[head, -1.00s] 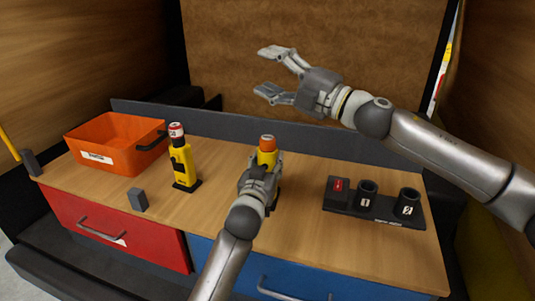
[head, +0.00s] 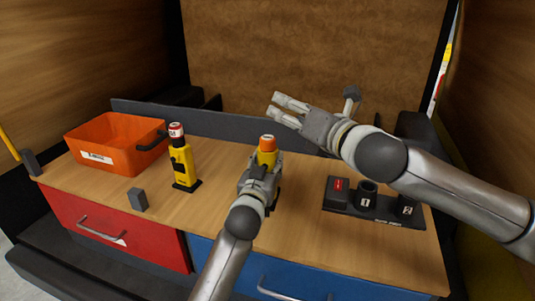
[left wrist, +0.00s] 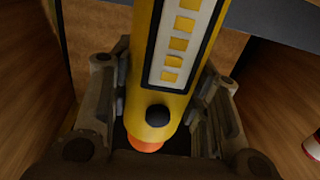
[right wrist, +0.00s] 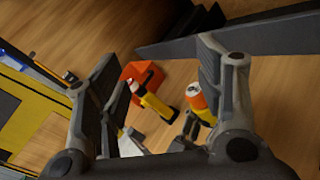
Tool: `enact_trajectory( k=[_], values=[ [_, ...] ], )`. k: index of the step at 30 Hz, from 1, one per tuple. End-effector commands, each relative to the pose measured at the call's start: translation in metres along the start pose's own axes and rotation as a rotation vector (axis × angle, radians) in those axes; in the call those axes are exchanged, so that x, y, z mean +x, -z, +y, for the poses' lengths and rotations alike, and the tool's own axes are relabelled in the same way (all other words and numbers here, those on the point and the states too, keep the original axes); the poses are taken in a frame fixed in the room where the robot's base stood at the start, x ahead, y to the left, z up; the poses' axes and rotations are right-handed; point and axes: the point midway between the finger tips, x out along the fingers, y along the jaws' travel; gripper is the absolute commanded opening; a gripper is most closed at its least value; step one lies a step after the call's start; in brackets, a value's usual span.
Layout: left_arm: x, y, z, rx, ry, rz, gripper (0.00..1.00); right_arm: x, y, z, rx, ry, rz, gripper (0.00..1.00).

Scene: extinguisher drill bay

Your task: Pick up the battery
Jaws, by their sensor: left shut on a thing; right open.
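A yellow device (head: 267,157) with an orange top stands upright near the middle of the bench. My left gripper (head: 260,177) is shut on its body; the left wrist view shows the yellow body (left wrist: 180,85) between the fingers (left wrist: 158,100). An orange cylinder with a pale end (right wrist: 201,100) shows at its top in the right wrist view. It may be the battery; I cannot tell for certain. A second yellow device (head: 183,160) with a red-and-white top stands to the left. My right gripper (head: 275,106) is open and empty, above and behind the held device.
An orange bin (head: 118,135) sits at the bench's back left. A small grey block (head: 138,199) stands at the front left. A dark holder (head: 345,209) with a red-marked block and cups numbered 1 and 2 is at right. Bare wood lies between them.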

Motion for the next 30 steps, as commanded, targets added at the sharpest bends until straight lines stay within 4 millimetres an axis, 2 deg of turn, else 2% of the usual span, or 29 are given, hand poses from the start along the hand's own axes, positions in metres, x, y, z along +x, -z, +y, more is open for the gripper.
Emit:
enact_trajectory(
  k=[9,16,19,27,30],
  values=[
    [0.0,-0.001,0.0,0.0,0.0,-0.002,0.02,-0.028,0.042,-0.017,-0.354,0.105,0.161,0.62],
    [0.0,-0.001,0.0,0.0,0.0,-0.002,0.02,-0.036,0.056,-0.021,-0.467,0.121,0.222,0.62],
    [0.0,-0.001,0.0,0.0,0.0,-0.002,0.02,-0.028,0.059,-0.023,-0.475,0.123,0.228,0.62],
    [0.0,-0.001,0.0,0.0,0.0,-0.002,0.02,0.014,0.068,-0.03,-0.475,0.121,0.228,0.62],
    [0.0,-0.001,0.0,0.0,0.0,-0.002,0.02,0.023,0.069,-0.032,-0.476,0.122,0.227,0.62]
  ],
)
